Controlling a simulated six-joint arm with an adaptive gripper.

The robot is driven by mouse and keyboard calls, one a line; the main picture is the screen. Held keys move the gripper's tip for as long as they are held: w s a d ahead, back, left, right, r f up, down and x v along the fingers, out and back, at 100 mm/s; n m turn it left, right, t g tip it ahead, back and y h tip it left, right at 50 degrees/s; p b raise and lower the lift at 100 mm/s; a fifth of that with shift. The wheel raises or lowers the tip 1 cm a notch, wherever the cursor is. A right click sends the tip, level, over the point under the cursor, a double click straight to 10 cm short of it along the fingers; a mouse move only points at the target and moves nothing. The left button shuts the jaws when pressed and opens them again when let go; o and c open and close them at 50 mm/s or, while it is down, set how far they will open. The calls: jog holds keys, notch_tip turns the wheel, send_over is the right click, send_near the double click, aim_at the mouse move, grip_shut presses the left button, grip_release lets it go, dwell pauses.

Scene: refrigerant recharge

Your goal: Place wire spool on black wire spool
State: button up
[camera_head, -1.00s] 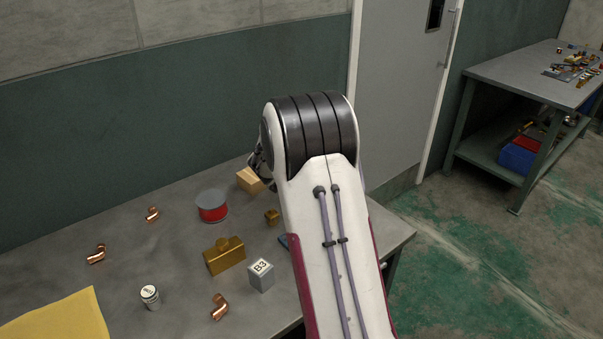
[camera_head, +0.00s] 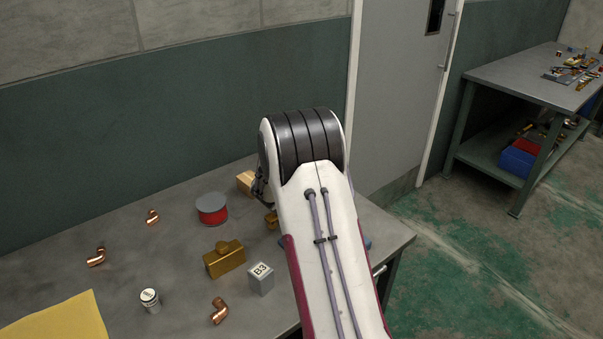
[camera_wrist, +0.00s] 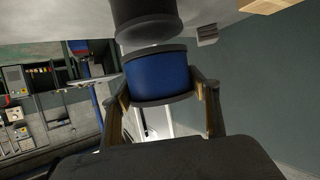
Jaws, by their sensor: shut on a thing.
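My gripper (camera_wrist: 166,95) is shut on a blue wire spool (camera_wrist: 158,76) with dark flanges, one finger on each side of it in the wrist view. The black wire spool (camera_wrist: 145,18) shows just beyond it at the top of that view, cut off by the picture edge. A light grey band shows between the two spools; I cannot tell whether they touch. In the head view my arm hides the gripper and the black spool. A red spool with a grey top (camera_head: 212,208) stands on the table left of my arm.
On the table are a wooden block (camera_head: 246,182), a brass block (camera_head: 225,259), a grey B3 cube (camera_head: 261,279), a white canister (camera_head: 150,300), several copper elbows (camera_head: 219,311) and a yellow cloth (camera_head: 58,320).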

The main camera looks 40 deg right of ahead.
jog(key=shift+f, duration=1)
jog(key=shift+f, duration=0.1)
jog(key=o, duration=1.6)
jog(key=shift+f, duration=0.1)
jog(key=shift+c, duration=0.2)
jog(key=v, duration=1.2)
